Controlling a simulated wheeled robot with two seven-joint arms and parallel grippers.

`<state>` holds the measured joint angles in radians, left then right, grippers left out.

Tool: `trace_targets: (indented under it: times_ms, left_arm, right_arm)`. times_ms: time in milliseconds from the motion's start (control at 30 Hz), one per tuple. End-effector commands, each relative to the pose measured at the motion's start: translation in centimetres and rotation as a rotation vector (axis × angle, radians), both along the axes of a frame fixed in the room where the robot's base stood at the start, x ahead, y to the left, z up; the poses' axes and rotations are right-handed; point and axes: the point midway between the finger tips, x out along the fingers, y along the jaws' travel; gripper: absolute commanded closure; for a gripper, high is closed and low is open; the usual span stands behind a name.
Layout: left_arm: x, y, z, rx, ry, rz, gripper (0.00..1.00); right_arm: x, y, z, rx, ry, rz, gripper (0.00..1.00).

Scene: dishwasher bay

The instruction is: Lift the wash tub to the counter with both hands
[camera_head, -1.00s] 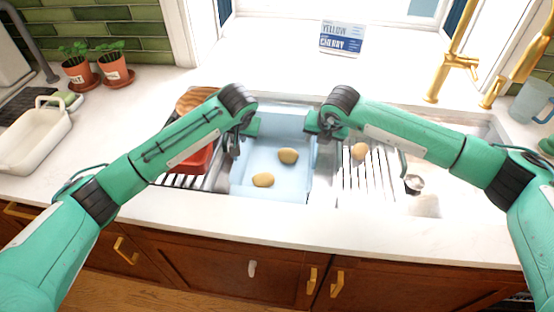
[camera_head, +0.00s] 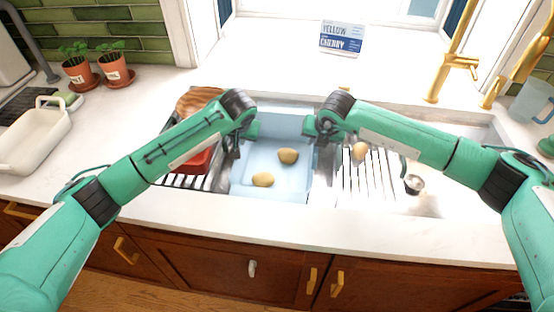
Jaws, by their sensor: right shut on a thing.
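The wash tub (camera_head: 272,194) is a light blue, see-through-looking tub sitting in the sink, with two yellowish potatoes (camera_head: 288,155) (camera_head: 263,180) in it. My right gripper (camera_head: 318,138) is at the tub's right wall and shut on it. My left gripper (camera_head: 240,140) is at the tub's left wall; its wrist hides the fingertips, so I cannot tell whether its jaws are shut. The counter (camera_head: 290,228) runs in front of the sink and around it.
A third potato (camera_head: 360,151) lies on the rack right of the tub. A red container (camera_head: 197,163) and a wooden round thing (camera_head: 200,98) are at left. A white dish (camera_head: 35,140) stands on the left counter. A gold faucet (camera_head: 445,65) stands at back right. The front counter strip is clear.

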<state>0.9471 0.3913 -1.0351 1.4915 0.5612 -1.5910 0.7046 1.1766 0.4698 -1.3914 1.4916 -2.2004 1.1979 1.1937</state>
Motion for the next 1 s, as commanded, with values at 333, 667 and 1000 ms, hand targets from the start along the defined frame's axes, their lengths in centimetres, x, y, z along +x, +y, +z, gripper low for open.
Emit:
trace_targets:
  times_ms: [333, 667, 1000]
  left_arm:
    - [0.0, 0.1, 0.8, 0.003, 0.001, 0.0, 1.0]
    - [0.0, 0.1, 3.7, 0.004, 0.001, 0.001, 1.0]
    - [0.0, 0.1, 6.8, 0.004, 0.002, 0.001, 1.0]
  right_arm:
    - [0.1, 0.1, 1.1, 0.003, -0.002, 0.0, 1.0]
    - [0.1, 0.1, 4.1, 0.004, -0.003, -0.001, 1.0]
    - [0.1, 0.1, 7.3, 0.005, -0.004, -0.001, 1.0]
